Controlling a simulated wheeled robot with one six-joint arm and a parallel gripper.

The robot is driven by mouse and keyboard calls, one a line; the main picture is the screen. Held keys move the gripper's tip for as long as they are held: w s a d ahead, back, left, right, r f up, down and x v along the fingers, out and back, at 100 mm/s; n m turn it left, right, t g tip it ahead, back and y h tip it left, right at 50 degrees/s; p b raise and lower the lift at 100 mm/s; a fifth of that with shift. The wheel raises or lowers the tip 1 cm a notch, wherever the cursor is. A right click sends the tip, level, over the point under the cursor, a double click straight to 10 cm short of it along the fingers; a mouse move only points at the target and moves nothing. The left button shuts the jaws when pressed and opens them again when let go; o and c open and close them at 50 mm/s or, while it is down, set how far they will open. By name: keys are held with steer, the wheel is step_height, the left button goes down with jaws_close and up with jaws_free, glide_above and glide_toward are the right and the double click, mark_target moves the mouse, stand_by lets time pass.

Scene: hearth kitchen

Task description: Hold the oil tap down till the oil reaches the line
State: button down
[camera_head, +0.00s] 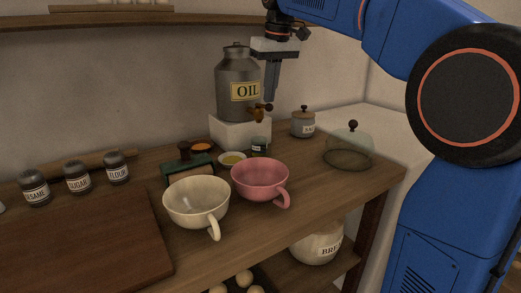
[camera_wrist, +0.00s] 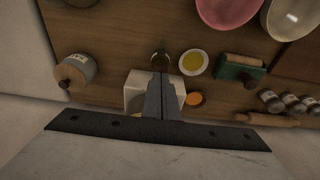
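The grey metal oil can (camera_head: 238,85) with a yellow OIL label stands on a white block (camera_head: 238,131). Its brass oil tap (camera_head: 261,113) juts from the lower right side. A small dark green labelled vessel (camera_head: 260,145) stands below the tap; in the wrist view it (camera_wrist: 161,55) lies just beyond my fingertips. Its oil level and any line are too small to make out. My gripper (camera_head: 271,98) points down at the can's right, its tips close above the tap; contact cannot be told. In the wrist view my gripper's fingers (camera_wrist: 161,77) are together, nothing visible between them, and hide the tap.
A dish of yellow liquid (camera_head: 232,159), a green block with a dark knob (camera_head: 188,165), a pink cup (camera_head: 260,180) and a cream cup (camera_head: 196,203) stand in front. A lidded jar (camera_head: 303,123) and glass dome (camera_head: 349,150) are at right. Wooden shelf (camera_head: 150,22) above.

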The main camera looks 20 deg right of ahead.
steer(key=shift+f, duration=1.4)
step_height(320, 180, up, 7)
steer(key=shift+r, duration=0.1)
steer(key=shift+s, duration=0.1)
stand_by(1.2)
